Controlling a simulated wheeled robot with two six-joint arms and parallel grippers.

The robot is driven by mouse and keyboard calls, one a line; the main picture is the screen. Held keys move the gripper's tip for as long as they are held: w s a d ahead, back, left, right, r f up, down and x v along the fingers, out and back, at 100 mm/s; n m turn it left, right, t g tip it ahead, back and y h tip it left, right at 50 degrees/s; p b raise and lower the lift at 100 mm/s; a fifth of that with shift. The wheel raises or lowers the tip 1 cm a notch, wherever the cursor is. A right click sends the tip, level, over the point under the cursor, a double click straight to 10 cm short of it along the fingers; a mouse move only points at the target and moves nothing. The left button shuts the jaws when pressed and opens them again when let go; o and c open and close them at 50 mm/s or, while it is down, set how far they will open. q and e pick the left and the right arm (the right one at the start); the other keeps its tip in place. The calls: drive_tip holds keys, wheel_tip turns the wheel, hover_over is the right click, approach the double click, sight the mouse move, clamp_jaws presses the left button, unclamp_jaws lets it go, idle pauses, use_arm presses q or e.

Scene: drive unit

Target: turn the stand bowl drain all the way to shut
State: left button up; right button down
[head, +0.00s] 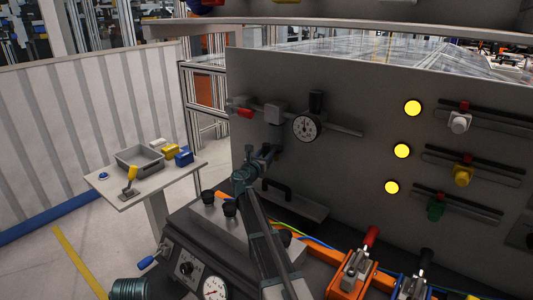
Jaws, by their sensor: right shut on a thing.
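A grey unit with a bowl below it (273,114) sits on the horizontal pipe of the dark grey panel. My right arm reaches up from the bottom centre, and its gripper (264,152) is right below the bowl. The gripper is shut on a small part there, seemingly the bowl drain, which the jaws hide. I cannot make out how far the drain is turned.
A round gauge (306,127) and a red handle (244,112) sit on the same pipe, either side of the bowl. A black handle (276,186) and a small ledge (308,207) are just below the gripper. A side table (130,190) with a grey tray stands left.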

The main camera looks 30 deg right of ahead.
idle(0.3)
drive_tip(key=s+m+h+b, duration=0.1)
drive_tip(key=m+b, duration=0.1)
drive_tip(key=m, duration=0.1)
drive_tip(key=s+f+m+h+b, duration=0.1)
drive_tip(key=m+b, duration=0.1)
drive_tip(key=m, duration=0.2)
drive_tip(key=s+d+m+h+b, duration=0.1)
drive_tip(key=m+b, duration=0.1)
drive_tip(key=m, duration=0.1)
drive_tip(key=shift+d+f+m, duration=0.1)
drive_tip(key=shift+f+m, duration=0.2)
drive_tip(key=shift+f, duration=0.1)
drive_tip(key=shift+s+d+f+m+g+h+b, duration=0.15)
drive_tip(key=shift+f+m+g+h+b, duration=0.4)
drive_tip(key=shift+m, duration=1.15)
drive_tip(key=shift+s+a+f+m+g+h+b, duration=0.1)
drive_tip(key=shift+f+m+g+h+b, duration=0.45)
drive_tip(key=shift+m, duration=1.15)
drive_tip(key=shift+s+d+f+m+g+b, duration=0.25)
drive_tip(key=shift+m+b, duration=0.55)
drive_tip(key=shift+m, duration=0.9)
drive_tip(key=shift+a+r+g, duration=0.1)
drive_tip(key=shift+a+g, duration=0.05)
drive_tip(key=shift+g, duration=0.1)
drive_tip(key=c, duration=0.5)
unclamp_jaws()
drive_tip(key=shift+w, duration=0.1)
